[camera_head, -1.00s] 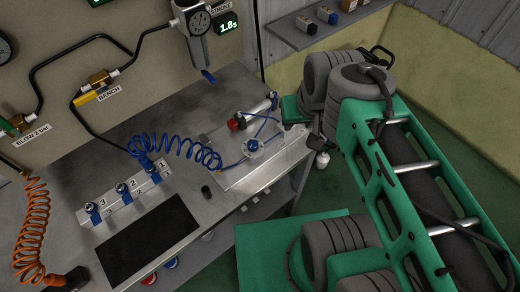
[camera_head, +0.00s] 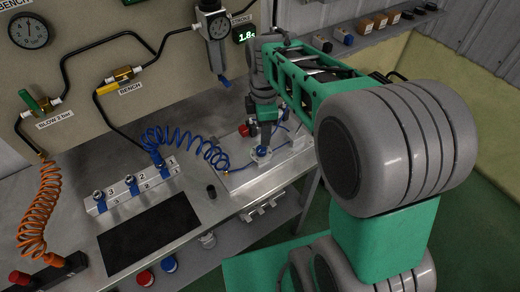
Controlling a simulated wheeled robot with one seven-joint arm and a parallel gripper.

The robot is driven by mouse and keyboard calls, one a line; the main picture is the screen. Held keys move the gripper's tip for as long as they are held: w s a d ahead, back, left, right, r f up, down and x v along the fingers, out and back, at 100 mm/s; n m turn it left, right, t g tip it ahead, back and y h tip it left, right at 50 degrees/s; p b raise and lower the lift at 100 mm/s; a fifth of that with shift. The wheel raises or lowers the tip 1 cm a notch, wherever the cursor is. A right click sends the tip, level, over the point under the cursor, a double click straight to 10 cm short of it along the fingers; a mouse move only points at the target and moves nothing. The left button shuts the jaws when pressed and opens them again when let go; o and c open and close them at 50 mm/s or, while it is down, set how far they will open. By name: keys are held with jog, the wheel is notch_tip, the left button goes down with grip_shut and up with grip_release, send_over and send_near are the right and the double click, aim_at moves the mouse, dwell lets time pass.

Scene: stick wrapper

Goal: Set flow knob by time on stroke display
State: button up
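The green-lit stroke display (camera_head: 244,34) on the back panel reads 1.8 s. On the metal fixture plate (camera_head: 240,178) at the bench's right end sit a red round part (camera_head: 244,130) and a clear round fitting with a blue centre (camera_head: 262,154). I cannot tell which part is the flow knob. My gripper (camera_head: 265,140) points down over the fixture, just above or at the clear fitting. Its fingertips are small and dark; I cannot tell whether they touch anything or are open. My wrist and gripper hide the back part of the fixture.
A coiled blue hose (camera_head: 187,142) runs from the numbered valve block (camera_head: 128,194) to the fixture. A small black cylinder (camera_head: 211,191) stands beside the plate. A black mat (camera_head: 150,234) lies in front. An orange coiled hose (camera_head: 38,210) hangs at left.

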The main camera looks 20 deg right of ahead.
aim_at(261, 149)
jog(key=w+f+n, duration=0.1)
jog(key=f+n, duration=0.1)
jog(key=shift+w+f+n, duration=0.15)
jog(key=shift+w+n, duration=0.05)
jog(key=shift+n, duration=0.1)
notch_tip(261, 149, down, 7)
jog(key=shift+f+p, duration=0.2)
jog(key=shift+p, duration=0.4)
grip_shut()
